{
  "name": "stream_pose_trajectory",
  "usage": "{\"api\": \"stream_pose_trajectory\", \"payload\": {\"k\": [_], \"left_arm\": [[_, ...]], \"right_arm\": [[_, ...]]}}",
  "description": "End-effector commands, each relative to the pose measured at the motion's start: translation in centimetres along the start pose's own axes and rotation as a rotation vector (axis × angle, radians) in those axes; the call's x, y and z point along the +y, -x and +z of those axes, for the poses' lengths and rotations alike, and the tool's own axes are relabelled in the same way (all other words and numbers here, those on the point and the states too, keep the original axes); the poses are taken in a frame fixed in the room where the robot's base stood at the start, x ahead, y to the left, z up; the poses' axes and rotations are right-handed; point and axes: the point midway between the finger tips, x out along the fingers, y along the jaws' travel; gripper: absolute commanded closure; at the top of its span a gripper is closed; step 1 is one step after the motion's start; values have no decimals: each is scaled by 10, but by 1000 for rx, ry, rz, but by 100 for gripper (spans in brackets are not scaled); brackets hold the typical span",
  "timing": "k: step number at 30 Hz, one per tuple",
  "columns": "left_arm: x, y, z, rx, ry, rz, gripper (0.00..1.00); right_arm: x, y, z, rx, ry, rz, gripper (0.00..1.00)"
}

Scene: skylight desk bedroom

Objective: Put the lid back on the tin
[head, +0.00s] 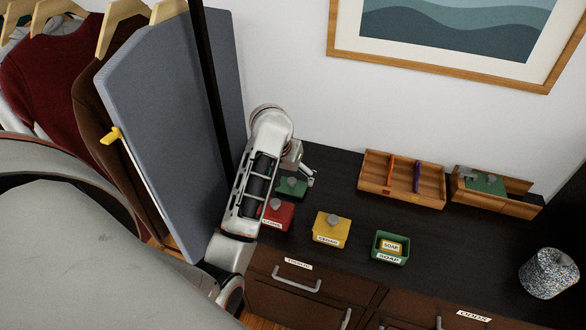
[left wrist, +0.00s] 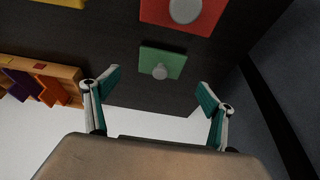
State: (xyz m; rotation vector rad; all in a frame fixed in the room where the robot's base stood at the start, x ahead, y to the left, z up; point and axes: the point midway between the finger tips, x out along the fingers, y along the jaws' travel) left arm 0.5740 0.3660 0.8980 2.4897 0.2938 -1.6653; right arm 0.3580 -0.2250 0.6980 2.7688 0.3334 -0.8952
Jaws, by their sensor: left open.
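An open green tin (head: 376,247) labelled SOAP stands on the dark dresser, with a small yellow SOAP-labelled item inside. A square green lid (head: 292,187) with a grey knob lies flat behind the red tin (head: 277,215). In the left wrist view this lid (left wrist: 167,55) is just beyond the fingers. My left gripper (head: 306,176) is open and empty beside and above it; both fingers show spread in the left wrist view (left wrist: 158,86). The red tin and a yellow tin (head: 327,231) have knobbed lids on. My right gripper is not in view.
A wooden divided tray (head: 375,190) holds orange and purple items. Another wooden tray (head: 525,211) at right holds a flat green piece (head: 484,184) with grey parts. A speckled jar (head: 548,273) stands at far right. A grey-blue board (head: 165,120) stands left.

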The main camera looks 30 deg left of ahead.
Motion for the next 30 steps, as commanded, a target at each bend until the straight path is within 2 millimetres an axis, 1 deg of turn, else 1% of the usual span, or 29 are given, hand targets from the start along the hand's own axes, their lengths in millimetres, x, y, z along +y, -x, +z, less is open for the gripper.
{"api": "stream_pose_trajectory", "payload": {"k": [3, 6, 12, 18, 26, 29, 30], "left_arm": [[-2, -16, 1, -3, -2, -5, 17], [-2, -32, 1, -3, -2, -5, 17], [-1, -58, 1, -3, -1, -3, 17], [-1, -69, 1, -1, -1, -3, 17], [-1, -70, 0, 0, 0, -2, 17], [-1, -70, 0, 0, 0, -2, 40], [-1, -70, 0, 0, 0, -2, 50]], "right_arm": [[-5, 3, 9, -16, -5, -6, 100], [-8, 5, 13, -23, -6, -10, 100], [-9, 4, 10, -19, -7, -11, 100], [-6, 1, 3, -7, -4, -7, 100], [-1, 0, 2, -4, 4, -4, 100], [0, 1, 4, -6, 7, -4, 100], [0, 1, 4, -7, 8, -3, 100]]}}
